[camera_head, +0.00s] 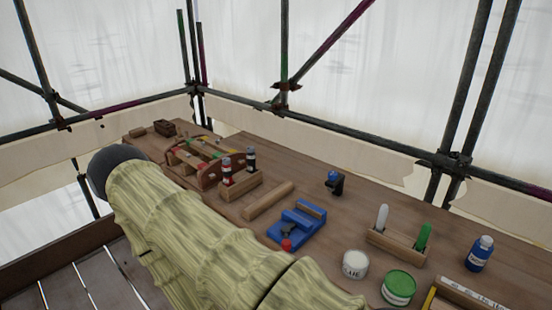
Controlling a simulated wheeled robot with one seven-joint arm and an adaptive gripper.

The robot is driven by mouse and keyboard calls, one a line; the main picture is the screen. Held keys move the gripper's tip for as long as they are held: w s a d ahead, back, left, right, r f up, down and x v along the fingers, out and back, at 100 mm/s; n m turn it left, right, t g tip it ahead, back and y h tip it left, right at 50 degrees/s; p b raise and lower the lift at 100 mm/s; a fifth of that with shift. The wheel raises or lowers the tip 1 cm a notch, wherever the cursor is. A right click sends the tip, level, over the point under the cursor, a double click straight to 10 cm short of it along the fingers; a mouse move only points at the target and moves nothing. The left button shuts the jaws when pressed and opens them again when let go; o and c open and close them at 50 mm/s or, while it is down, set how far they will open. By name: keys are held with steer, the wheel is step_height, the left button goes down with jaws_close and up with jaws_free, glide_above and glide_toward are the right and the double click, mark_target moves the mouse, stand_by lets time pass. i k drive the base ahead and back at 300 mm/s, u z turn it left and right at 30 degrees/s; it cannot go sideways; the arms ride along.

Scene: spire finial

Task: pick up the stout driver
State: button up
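I cannot tell for sure which tool is the stout driver. Two upright dark pieces with red and white bands stand in a small wooden block (241,187) near the middle of the bench. A wooden rack (398,248) at the right holds an upright white piece (382,217) and a green piece (424,236). An open wooden tote (209,175) with coloured long things in it sits further back. My gripper is not in view. My arm, in a pale wrinkled cover, fills the lower left foreground and hides part of the bench.
The brown bench (325,247) also carries a blue vice-like tool (298,228), a wooden bar (268,201), a small dark blue thing (334,182), a white tin (355,264), a green tin (398,288) and a blue bottle (479,253). Scaffold poles (468,85) stand behind.

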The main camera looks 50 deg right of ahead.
mark_target(251, 167)
steer(key=k, duration=0.2)
steer(key=z, duration=0.85)
